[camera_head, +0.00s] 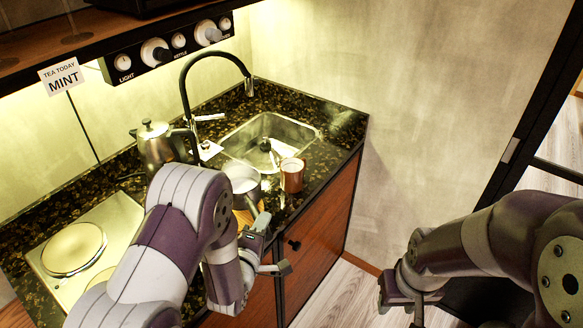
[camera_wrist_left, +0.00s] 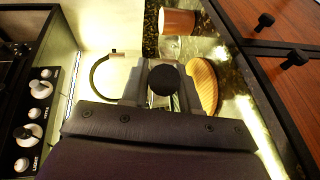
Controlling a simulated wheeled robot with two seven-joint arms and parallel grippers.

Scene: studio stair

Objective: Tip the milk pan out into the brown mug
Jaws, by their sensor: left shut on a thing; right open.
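The milk pan (camera_head: 243,182), a pale metal pan, is just left of the brown mug (camera_head: 292,176) on the counter. I cannot tell whether the pan is tilted or raised. Its contents are not clear. My left gripper (camera_head: 258,224) is shut on the pan's handle, in front of the pan; a dark round handle end (camera_wrist_left: 164,80) shows between the fingers in the left wrist view. The mug stands upright near the counter's front edge and also shows in the left wrist view (camera_wrist_left: 178,21). My right gripper (camera_head: 408,296) is open and empty, right of the counter.
A sink (camera_head: 300,128) with a black tap (camera_head: 187,82) lies behind the pan and mug. A metal kettle (camera_head: 153,145) stands at the back left. A hob (camera_head: 75,248) is at the left. A ribbed wooden board (camera_wrist_left: 204,86) lies beside the pan.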

